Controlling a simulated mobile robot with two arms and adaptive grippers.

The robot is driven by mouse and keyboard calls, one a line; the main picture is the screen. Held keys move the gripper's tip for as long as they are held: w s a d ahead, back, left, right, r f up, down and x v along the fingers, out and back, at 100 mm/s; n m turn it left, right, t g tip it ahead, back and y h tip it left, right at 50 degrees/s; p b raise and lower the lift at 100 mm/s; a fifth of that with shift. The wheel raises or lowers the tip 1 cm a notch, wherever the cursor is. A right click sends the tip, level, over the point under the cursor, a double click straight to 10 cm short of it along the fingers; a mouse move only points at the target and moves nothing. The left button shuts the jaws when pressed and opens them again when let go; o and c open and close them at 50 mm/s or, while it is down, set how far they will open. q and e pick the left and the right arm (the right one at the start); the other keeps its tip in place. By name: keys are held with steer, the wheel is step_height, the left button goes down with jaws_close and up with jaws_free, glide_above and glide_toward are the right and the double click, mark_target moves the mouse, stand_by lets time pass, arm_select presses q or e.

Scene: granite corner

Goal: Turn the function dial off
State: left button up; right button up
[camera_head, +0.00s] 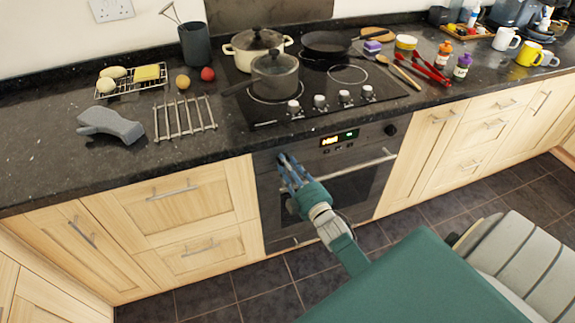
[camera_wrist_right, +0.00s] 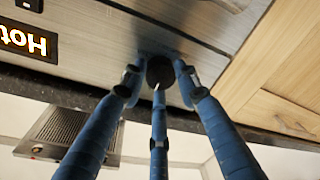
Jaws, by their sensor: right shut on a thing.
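The function dial (camera_wrist_right: 160,70) is a dark round knob on the oven's metal front panel. It has a pale mark, and its exact turn angle is hard to tell. My right gripper (camera_head: 287,165) is at the left end of the oven panel, its blue fingers hiding the dial in the head view. In the right wrist view the gripper (camera_wrist_right: 158,82) has its three fingers closed around the dial. A lit display with orange text reading "Hot" (camera_wrist_right: 28,41) shows upside down in that view. My left gripper is not in view.
The oven door handle (camera_head: 355,164) runs below the panel. A second dark dial (camera_head: 390,130) is at the panel's right end. Above, the hob (camera_head: 325,92) carries a grey pan (camera_head: 275,76), a cream pot (camera_head: 254,42) and a frying pan (camera_head: 327,43). Wooden cupboards flank the oven.

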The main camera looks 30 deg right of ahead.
steer(key=shift+f+n, duration=0.1)
steer(key=shift+n, duration=0.4)
steer(key=o, duration=1.2)
steer(key=shift+c, duration=0.2)
steer(key=shift+s, duration=0.1)
steer(key=s+a, duration=0.1)
steer(key=s, duration=1)
steer(key=shift+s+a, duration=0.25)
steer(key=shift+s, duration=0.15)
